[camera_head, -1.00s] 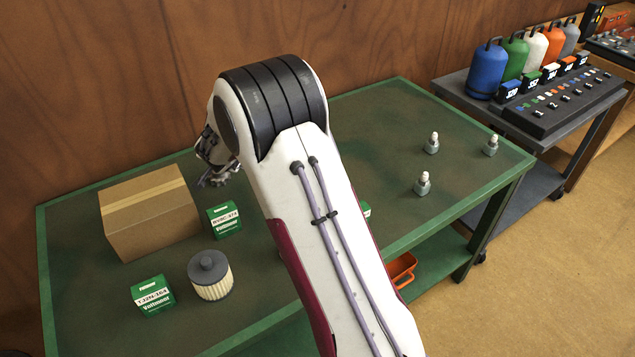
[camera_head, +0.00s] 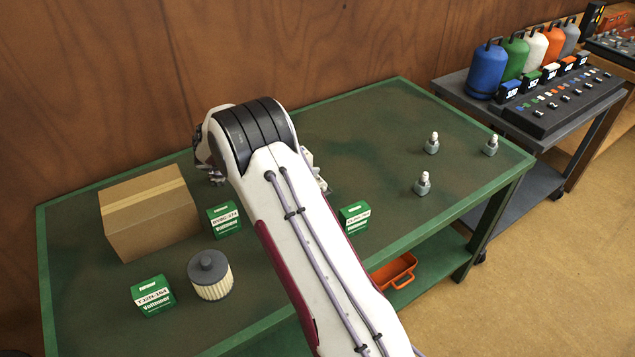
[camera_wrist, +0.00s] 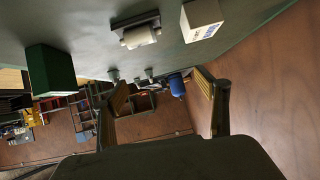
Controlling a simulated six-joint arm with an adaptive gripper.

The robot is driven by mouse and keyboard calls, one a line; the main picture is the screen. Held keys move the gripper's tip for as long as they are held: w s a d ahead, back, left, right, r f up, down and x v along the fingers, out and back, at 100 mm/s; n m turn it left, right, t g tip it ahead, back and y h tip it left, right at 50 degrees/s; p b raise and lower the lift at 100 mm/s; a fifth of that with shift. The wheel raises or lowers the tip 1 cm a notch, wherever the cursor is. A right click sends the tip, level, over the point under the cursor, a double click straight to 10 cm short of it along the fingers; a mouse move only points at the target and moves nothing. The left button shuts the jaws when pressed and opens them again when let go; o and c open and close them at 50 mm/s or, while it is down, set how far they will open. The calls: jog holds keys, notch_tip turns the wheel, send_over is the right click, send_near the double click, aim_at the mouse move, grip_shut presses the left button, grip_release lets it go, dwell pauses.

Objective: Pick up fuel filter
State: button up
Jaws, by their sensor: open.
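A cylinder filter (camera_head: 210,276) with a dark grey cap and a pleated cream body stands upright on the green table, at its front left. I cannot tell for sure whether it is the fuel filter. In the wrist view, a small dark grey item with a pale cylinder on it (camera_wrist: 139,33) lies on the table; its kind is unclear, and my arm seems to hide it in the head view. My gripper (camera_wrist: 162,85) shows in the wrist view with its two fingers apart and nothing between them. In the head view my arm hides most of the gripper.
A cardboard box (camera_head: 150,215) stands at the left. Green boxes stand near it (camera_head: 224,219), at the front (camera_head: 152,295) and right of my arm (camera_head: 354,217). Several small grey-and-white parts (camera_head: 422,184) stand at the right. The wrist view shows a white box (camera_wrist: 201,18).

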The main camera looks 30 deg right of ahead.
aim_at(317, 178)
jog(key=shift+s+d+r+g, duration=0.15)
jog(key=shift+s+r+g, duration=0.05)
jog(key=shift+s, duration=0.2)
jog(key=shift+s+d+r+g, duration=0.1)
jog(key=shift+s+r+g, duration=0.1)
jog(key=shift+s, duration=0.2)
jog(key=shift+f, duration=2.95)
jog(key=shift+f, duration=0.5)
jog(key=shift+x, duration=2.55)
jog(key=c, duration=1.1)
